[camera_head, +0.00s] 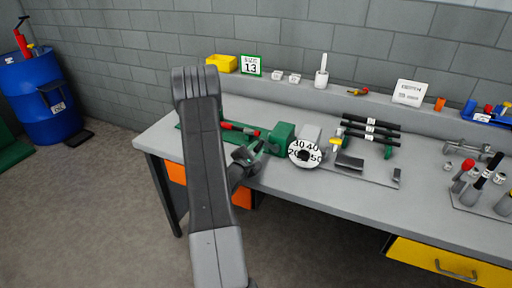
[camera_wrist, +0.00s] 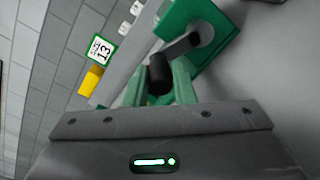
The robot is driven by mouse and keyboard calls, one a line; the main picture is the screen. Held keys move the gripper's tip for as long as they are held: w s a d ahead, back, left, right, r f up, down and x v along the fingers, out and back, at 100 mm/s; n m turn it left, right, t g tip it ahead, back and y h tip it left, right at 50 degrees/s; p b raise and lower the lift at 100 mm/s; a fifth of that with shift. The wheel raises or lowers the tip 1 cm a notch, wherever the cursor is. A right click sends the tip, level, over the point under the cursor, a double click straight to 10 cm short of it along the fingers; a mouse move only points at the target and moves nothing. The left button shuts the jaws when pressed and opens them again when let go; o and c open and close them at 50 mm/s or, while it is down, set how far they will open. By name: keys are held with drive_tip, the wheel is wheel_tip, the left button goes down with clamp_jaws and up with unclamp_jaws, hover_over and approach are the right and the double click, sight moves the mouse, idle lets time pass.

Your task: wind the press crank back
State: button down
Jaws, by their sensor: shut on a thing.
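The green press (camera_head: 283,138) stands on the bench with a white numbered dial (camera_head: 305,152) at its right end. In the wrist view the green press body (camera_wrist: 212,30) is at the top, with a dark crank arm (camera_wrist: 180,47) ending in a black handle (camera_wrist: 160,76). My gripper (camera_wrist: 158,82) has green fingers, one on each side of the handle, and is shut on it. In the head view my gripper (camera_head: 257,149) is at the left end of the press; my arm and the fingers hide most of the crank there.
A red-handled tool (camera_head: 240,129) lies behind my gripper. Black rods on a rack (camera_head: 371,131) are right of the press. A yellow bin (camera_head: 222,63) and a sign marked 13 (camera_head: 251,65) stand on the back ledge. The bench front (camera_head: 290,186) is clear.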

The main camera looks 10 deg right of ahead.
drive_tip(key=shift+f+n, duration=0.15)
drive_tip(key=shift+n, duration=0.15)
drive_tip(key=c, duration=1.2)
unclamp_jaws()
drive_tip(key=shift+w, duration=0.1)
drive_tip(key=shift+a, duration=0.1)
drive_tip(key=b+v, duration=0.2)
drive_tip(key=v, duration=1.2)
drive_tip(key=shift+w, duration=0.1)
drive_tip(key=p+x, duration=0.2)
drive_tip(key=x, duration=1.2)
drive_tip(key=shift+s, duration=0.25)
